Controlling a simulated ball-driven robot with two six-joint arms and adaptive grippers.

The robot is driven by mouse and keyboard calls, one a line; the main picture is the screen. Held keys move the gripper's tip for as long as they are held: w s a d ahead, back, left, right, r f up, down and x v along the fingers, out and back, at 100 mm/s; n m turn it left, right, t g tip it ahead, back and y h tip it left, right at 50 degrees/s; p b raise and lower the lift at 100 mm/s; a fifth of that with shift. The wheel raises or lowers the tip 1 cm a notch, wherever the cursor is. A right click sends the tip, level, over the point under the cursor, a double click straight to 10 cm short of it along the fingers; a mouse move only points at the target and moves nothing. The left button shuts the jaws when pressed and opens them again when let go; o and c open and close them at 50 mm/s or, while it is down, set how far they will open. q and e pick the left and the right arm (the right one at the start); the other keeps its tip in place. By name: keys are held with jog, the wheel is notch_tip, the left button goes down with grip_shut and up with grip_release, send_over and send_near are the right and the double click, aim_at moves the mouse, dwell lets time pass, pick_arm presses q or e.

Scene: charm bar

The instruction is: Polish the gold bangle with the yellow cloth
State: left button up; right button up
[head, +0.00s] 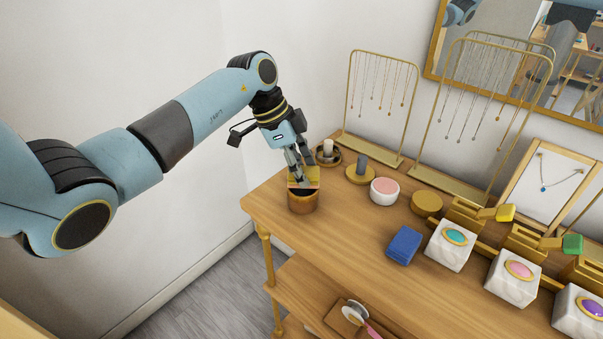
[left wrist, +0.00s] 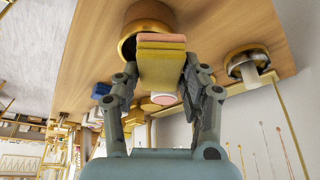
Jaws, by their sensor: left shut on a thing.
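My left gripper (head: 303,180) is shut on a folded yellow cloth (left wrist: 160,62), also seen in the head view (head: 302,183). A salmon-pink layer (left wrist: 165,42) lies against the cloth; I cannot tell whether it is a separate piece. The cloth is at the mouth of a round brown pot (head: 302,203) with a dark inside, near the table's left corner. In the left wrist view the pot (left wrist: 147,14) is partly hidden behind the cloth; I cannot tell whether they touch. My right gripper is out of view.
Right of the pot on the table (head: 345,228) are a grey post on a gold disc (head: 361,174), a pink-topped white jar (head: 384,191), a gold round (head: 427,204), a blue stack (head: 404,245) and white blocks (head: 450,246). Necklace stands (head: 370,150) stand behind. The front left tabletop is clear.

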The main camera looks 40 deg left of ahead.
pick_arm(q)
jog(key=shift+s, duration=0.15)
jog(key=shift+s+d+p, duration=0.75)
jog(key=shift+s, duration=0.35)
jog(key=shift+w+a+f+b, duration=0.1)
jog(key=shift+w+a+b, duration=0.25)
jog(key=shift+w, duration=0.15)
jog(key=shift+w+a+f+b, duration=0.1)
jog(key=shift+w+a+b, duration=0.25)
jog(key=shift+w, duration=0.15)
jog(key=shift+w+a+r, duration=0.1)
jog(key=shift+w+r, duration=0.05)
jog(key=shift+w, duration=0.1)
